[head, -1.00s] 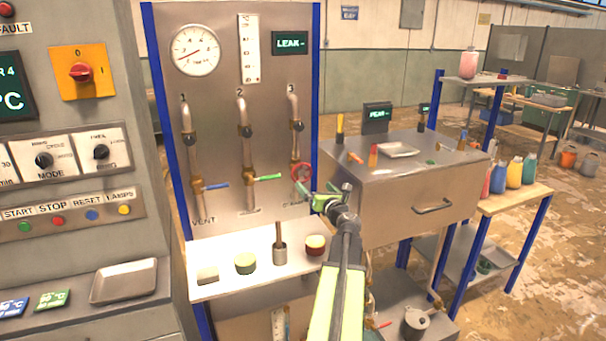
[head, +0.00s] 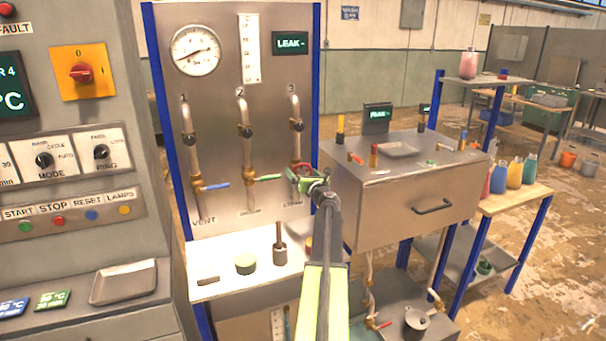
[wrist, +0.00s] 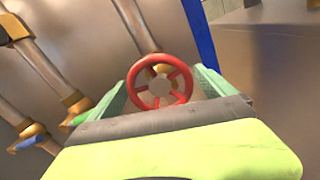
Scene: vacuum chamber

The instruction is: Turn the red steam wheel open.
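The red steam wheel (wrist: 160,82) is a spoked ring on the third pipe of the steel panel. In the head view only a bit of the red wheel (head: 300,166) shows behind my gripper (head: 306,179). In the wrist view my gripper (wrist: 162,88) is open, with one green finger on each side of the wheel. The wheel lies between the fingers, close to both; I cannot tell whether they touch it. The pipe and brass fitting behind the wheel are partly hidden.
A blue lever (head: 216,185) and a green lever (head: 267,178) sit on the pipes to the left. A white shelf (head: 225,290) with small items lies below the panel. A steel box (head: 400,205) with a drawer handle stands close on the right.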

